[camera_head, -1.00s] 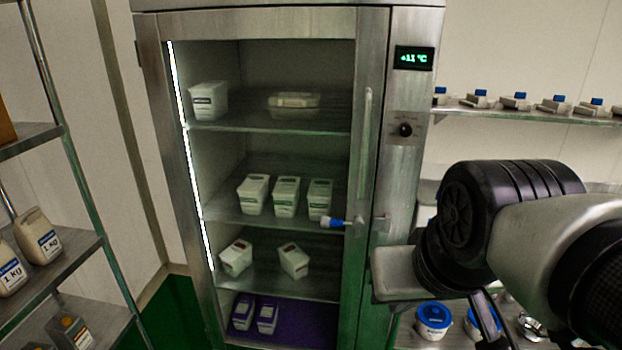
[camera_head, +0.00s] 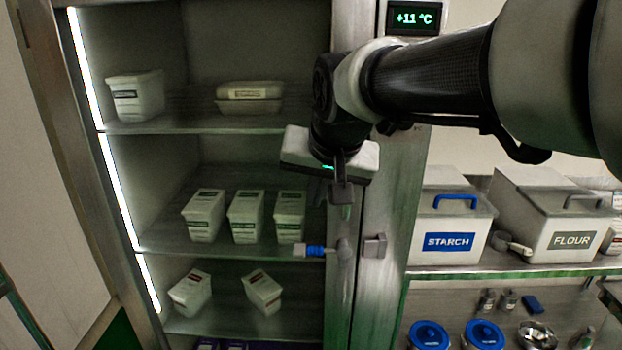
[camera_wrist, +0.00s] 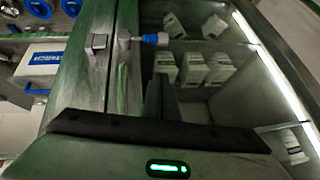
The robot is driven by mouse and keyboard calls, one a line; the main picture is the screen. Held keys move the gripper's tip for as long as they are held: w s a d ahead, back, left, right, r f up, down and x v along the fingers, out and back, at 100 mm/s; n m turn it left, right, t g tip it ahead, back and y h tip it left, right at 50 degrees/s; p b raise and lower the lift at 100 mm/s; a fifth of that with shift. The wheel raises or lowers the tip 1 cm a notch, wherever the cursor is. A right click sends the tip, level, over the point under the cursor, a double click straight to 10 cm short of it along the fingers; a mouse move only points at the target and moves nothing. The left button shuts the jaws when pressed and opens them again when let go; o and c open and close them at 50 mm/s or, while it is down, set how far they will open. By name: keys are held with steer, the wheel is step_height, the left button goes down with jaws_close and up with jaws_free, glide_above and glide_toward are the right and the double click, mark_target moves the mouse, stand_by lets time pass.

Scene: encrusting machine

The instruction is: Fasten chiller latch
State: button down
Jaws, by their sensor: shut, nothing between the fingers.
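The chiller (camera_head: 393,190) has a glass-fronted door with a metal stile (camera_head: 341,300) on its right side. The door looks closed. The latch (camera_head: 315,250) is a short lever with a blue grip, pivoted on the stile. It lies roughly level and points left, away from the square metal keeper (camera_head: 375,246) on the frame. In the wrist view the latch (camera_wrist: 152,38) and keeper (camera_wrist: 97,42) show apart, near the top. My gripper (camera_head: 343,211) is shut and empty, above the latch in the head picture, not visibly touching it. Its fingers (camera_wrist: 160,95) show in the wrist view.
White tubs (camera_head: 246,213) stand on shelves behind the glass. A display (camera_head: 414,18) reads +11 °C. To the right, a shelf holds a starch bin (camera_head: 450,215) and a flour bin (camera_head: 556,220). Blue-lidded tubs (camera_head: 484,334) stand below.

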steer(key=shift+s, duration=0.2)
glide_above(304, 250)
steer(key=f, duration=0.8)
steer(key=shift+w+d+f+b, duration=0.1)
steer(key=shift+w+d+b, duration=0.2)
steer(key=shift+d, duration=0.1)
steer(key=shift+s+a+f, duration=0.1)
steer(key=shift+a+f, duration=0.05)
steer(key=shift+f, duration=0.45)
steer(key=shift+s+a+f, duration=0.1)
steer(key=shift+f, duration=0.5)
steer(key=shift+s+a+f, duration=0.15)
steer(key=shift+f, duration=0.5)
steer(key=shift+f, duration=0.1)
